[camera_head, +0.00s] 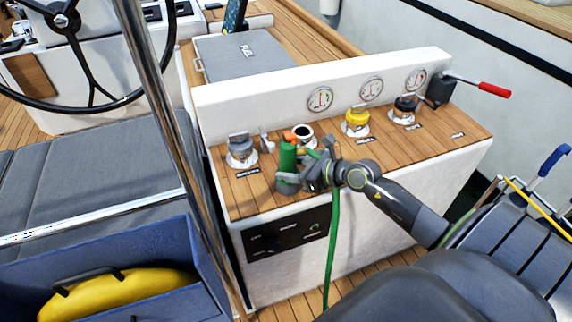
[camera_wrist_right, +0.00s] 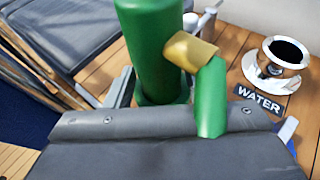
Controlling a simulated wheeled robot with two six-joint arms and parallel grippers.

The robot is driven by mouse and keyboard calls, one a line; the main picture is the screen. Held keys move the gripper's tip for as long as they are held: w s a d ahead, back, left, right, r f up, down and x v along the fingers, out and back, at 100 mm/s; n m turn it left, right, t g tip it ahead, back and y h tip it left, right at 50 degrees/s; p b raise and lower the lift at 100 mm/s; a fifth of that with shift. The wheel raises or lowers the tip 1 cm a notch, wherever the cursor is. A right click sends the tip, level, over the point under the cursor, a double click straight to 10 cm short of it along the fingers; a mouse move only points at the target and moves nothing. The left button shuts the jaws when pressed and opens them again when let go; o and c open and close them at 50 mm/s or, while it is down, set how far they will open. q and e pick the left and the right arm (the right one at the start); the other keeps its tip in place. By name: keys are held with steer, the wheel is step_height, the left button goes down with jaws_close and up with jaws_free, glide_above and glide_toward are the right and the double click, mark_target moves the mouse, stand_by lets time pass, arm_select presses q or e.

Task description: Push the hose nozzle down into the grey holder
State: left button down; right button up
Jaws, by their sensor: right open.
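The green hose nozzle (camera_head: 288,156), with an orange top, stands about upright over the wooden top of the white console. In the right wrist view the nozzle (camera_wrist_right: 152,45) is a thick green cylinder with a brass piece and a green spout-like part at its side. My right gripper (camera_head: 300,179) is open at the nozzle's lower part; its grey parts cross the bottom of the wrist view. I cannot tell whether it touches the nozzle. The green hose (camera_head: 332,240) hangs down the console front. I cannot make out the grey holder; the nozzle's foot is partly hidden. My left gripper is not in view.
An open water filler (camera_head: 303,134) is just behind the nozzle. A grey-capped filler (camera_head: 241,150), a yellow one (camera_head: 355,120) and a black one (camera_head: 404,108) stand along the console. A steel pole (camera_head: 165,110) rises left. A red-handled lever (camera_head: 485,88) is at right.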

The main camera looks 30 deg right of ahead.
mark_target(295, 168)
steer(key=shift+p+v, duration=0.9)
steer(key=shift+v, duration=1.55)
steer(key=v, duration=0.3)
steer(key=shift+p, duration=0.3)
